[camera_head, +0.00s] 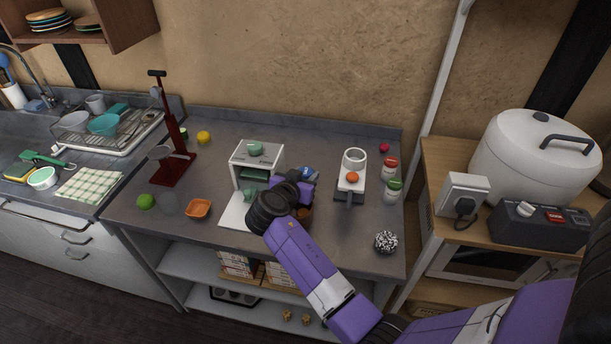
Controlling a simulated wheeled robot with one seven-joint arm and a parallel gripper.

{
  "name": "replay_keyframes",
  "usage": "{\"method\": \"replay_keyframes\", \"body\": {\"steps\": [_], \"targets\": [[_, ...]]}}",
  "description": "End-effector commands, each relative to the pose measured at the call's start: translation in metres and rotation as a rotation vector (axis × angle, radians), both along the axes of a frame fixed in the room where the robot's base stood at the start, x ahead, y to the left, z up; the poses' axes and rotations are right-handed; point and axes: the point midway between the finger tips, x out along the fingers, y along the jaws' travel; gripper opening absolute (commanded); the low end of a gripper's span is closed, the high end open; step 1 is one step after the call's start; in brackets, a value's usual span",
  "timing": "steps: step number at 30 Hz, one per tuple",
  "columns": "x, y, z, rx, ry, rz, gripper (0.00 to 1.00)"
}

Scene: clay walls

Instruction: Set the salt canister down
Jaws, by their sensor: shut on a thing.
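My gripper (305,190) is over the middle of the grey counter, just right of the white appliance. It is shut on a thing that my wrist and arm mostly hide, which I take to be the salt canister. A small blue piece (307,171) shows just behind the gripper; I cannot tell whether it belongs to the canister. A brown-orange thing (304,213) shows just below the gripper, partly covered. Whether the held thing touches the counter cannot be seen.
A white appliance (236,214) stands left of my gripper and a white grinder-like device (353,166) right. Two jars (391,190), a speckled ball (385,242) and an orange dish (198,208) are also on the counter (345,250). A dark red press (174,166) stands left. Front right counter is fairly clear.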

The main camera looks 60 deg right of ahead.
Motion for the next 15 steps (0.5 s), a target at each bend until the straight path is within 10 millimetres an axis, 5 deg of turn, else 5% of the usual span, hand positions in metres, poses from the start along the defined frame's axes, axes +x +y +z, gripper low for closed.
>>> {"method": "replay_keyframes", "body": {"steps": [14,15], "targets": [[0.0003,0.0,-0.008,-0.002,-0.002,0.001,0.0],[0.0002,0.0,-0.0065,-0.001,-0.001,0.001,0.46]]}}
